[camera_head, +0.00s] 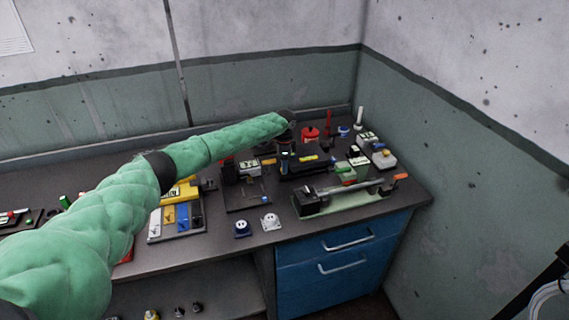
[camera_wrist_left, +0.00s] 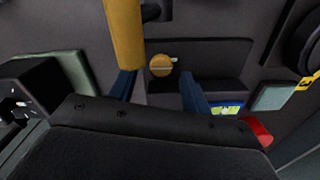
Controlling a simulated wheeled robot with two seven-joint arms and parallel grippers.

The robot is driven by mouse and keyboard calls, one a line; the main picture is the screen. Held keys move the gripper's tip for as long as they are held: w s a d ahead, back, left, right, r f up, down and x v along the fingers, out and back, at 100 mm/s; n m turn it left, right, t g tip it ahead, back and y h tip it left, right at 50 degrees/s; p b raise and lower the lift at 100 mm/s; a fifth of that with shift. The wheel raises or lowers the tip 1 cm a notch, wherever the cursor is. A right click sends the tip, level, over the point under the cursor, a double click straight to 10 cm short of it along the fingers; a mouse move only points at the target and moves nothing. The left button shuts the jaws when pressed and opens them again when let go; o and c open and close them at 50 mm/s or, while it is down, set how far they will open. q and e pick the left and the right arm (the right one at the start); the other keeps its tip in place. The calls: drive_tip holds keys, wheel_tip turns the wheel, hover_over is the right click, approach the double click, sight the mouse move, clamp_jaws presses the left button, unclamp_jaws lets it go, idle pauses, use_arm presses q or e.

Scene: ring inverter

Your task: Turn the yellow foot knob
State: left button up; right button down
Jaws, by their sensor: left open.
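In the left wrist view a small round yellow-orange knob (camera_wrist_left: 161,65) with a line across its face shows on a dark surface. It appears between the tips of my left gripper (camera_wrist_left: 159,76), whose two dark blue fingers stand apart with nothing held. The fingers look clear of the knob, but I cannot tell the depth gap. In the head view my left arm reaches across the bench to my left gripper (camera_head: 286,143), above the dark devices at the back. The knob cannot be made out there. My right gripper is not in view.
A thick yellow cylinder (camera_wrist_left: 124,35) stands close to the left finger in the wrist view. The dark bench (camera_head: 235,258) carries a yellow multimeter (camera_head: 181,190), a green-based fixture (camera_head: 340,201) and two small sockets at the front. Walls close the back and right.

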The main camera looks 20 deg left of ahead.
use_arm(q)
drive_tip(key=shift+w+f, duration=0.1)
drive_tip(key=shift+f, duration=0.8)
drive_tip(key=shift+r, duration=0.1)
drive_tip(key=shift+c, duration=0.7)
drive_tip(key=c, duration=0.9)
drive_tip(key=shift+o, duration=0.3)
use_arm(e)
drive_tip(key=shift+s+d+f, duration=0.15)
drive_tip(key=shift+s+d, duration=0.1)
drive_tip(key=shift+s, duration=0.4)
